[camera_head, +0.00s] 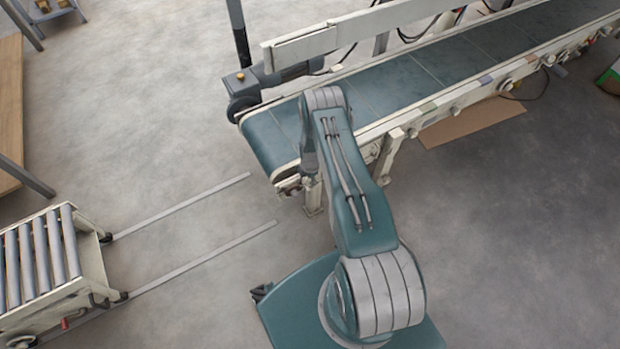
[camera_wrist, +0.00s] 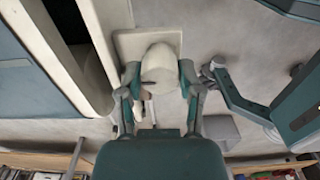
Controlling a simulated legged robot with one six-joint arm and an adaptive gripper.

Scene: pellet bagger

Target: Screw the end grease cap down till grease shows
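In the wrist view, a pale rounded cap (camera_wrist: 161,64), which looks like the end grease cap, sits in front of a cream square plate (camera_wrist: 125,43) on the conveyor's end. My gripper (camera_wrist: 159,76) has one finger on each side of the cap, and both appear to touch it. A dark narrow edge shows at the cap's lower left. I can make out no grease. In the head view, my arm reaches to the near end of the conveyor (camera_head: 402,82), and the gripper and cap are hidden there.
The conveyor's cream frame and legs (camera_head: 388,157) stand close beside my arm. A roller cart (camera_head: 92,268) stands at lower left, with two floor rails (camera_head: 190,262) running toward the conveyor. Cardboard (camera_head: 470,123) lies under the conveyor. The floor at right is mostly clear.

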